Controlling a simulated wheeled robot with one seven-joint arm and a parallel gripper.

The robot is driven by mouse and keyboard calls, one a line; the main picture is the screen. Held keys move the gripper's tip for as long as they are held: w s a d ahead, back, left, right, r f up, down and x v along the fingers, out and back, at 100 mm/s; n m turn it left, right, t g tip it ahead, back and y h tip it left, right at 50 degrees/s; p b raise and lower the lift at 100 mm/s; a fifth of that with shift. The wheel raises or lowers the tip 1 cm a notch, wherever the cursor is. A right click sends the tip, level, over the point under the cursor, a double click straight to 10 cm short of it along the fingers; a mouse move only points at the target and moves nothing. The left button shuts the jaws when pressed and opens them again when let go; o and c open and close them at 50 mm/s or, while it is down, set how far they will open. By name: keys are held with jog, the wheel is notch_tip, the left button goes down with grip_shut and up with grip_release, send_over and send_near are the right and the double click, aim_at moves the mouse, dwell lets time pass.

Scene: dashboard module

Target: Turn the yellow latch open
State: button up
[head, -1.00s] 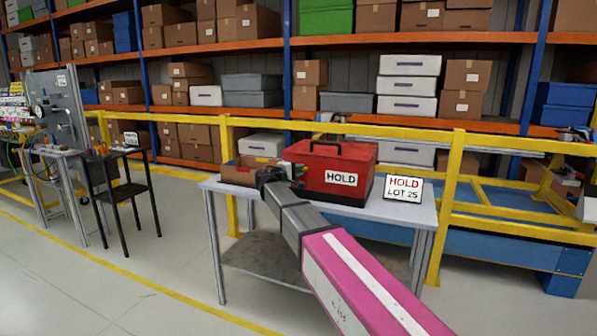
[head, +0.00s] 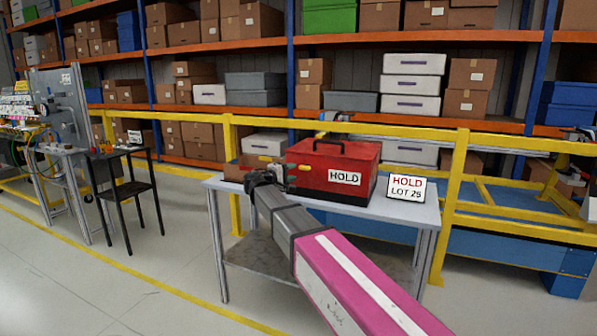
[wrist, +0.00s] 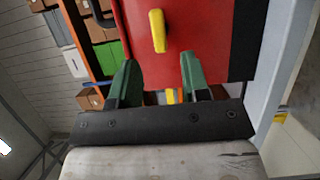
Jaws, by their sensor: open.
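The yellow latch (wrist: 157,30) is a short bar on the red face of the toolbox (wrist: 188,25). In the wrist view it stands nearly upright with a slight tilt. My gripper (wrist: 159,68) is open, with its two green fingers apart and nothing between their tips. The latch lies ahead of the gap between the fingers, clear of both. In the head view the red toolbox (head: 325,172), marked HOLD, sits on a grey table, and my gripper (head: 285,180) is at its left end.
The table (head: 420,215) also bears a HOLD LOT 25 sign (head: 406,188) at right and an open brown box (head: 236,170) behind my gripper. A yellow rail (head: 400,127) and shelving stand behind.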

jog(key=shift+v, duration=2.1)
jog(key=s+d+f+m+g+y, duration=0.2)
jog(key=s+d+f+g, duration=0.2)
jog(key=d+f, duration=0.7)
jog(key=s+d+f+m+g+y, duration=0.2)
jog(key=s+d+f+g, duration=0.2)
jog(key=d+f, duration=0.75)
jog(key=s+d+f+m+g+y, duration=0.2)
jog(key=s+d+f+y, duration=0.2)
jog(key=s+f, duration=0.3)
jog(key=s+d+f+m+g+y, duration=0.3)
jog(key=s+f, duration=0.4)
jog(key=s, duration=0.4)
jog(key=shift+d+f+m+y, duration=0.3)
jog(key=shift+d+y, duration=0.2)
jog(key=shift+d, duration=0.5)
jog(key=shift+s, duration=0.2)
